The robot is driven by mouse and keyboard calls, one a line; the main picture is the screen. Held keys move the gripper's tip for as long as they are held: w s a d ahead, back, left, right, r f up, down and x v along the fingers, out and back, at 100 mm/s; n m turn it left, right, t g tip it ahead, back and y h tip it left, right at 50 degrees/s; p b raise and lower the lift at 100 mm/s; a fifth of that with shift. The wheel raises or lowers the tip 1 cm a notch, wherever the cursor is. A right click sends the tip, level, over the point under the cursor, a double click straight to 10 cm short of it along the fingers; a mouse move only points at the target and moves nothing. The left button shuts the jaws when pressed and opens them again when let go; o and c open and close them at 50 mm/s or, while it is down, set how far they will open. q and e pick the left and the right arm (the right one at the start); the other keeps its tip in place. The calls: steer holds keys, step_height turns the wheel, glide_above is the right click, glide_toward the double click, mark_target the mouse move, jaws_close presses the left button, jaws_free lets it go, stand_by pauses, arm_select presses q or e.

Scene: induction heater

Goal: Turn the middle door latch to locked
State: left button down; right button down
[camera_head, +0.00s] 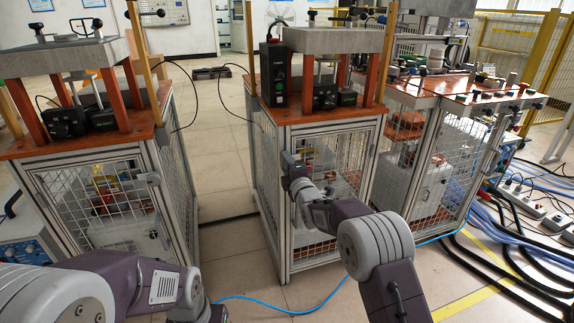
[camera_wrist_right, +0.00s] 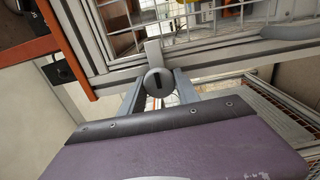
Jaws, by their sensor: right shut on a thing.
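The middle heater cabinet's mesh door (camera_head: 335,165) looks closed in its frame. My right gripper (camera_head: 292,168) is at the left upper edge of this door. In the right wrist view, the round grey latch knob (camera_wrist_right: 157,81) with a dark slot sits between the two fingers of my right gripper (camera_wrist_right: 158,90), which is shut on it. A light grey latch bar (camera_wrist_right: 153,53) reaches from the knob toward the top of that picture, over the frame profile. In the head view the gripper hides the latch. My left arm is at the lower left; its gripper is out of frame.
Similar cabinets stand left (camera_head: 100,195) and right (camera_head: 425,155), with grey latches on their doors. A control box (camera_head: 273,75) stands on the middle cabinet's orange top (camera_head: 300,113). A blue cable (camera_head: 270,308) crosses the floor in front. Hoses and power strips lie at right.

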steer(key=shift+f, duration=0.1)
steer(key=c, duration=0.9)
jaws_free()
steer(key=shift+s, duration=0.1)
steer(key=v, duration=0.9)
steer(key=shift+p, duration=0.4)
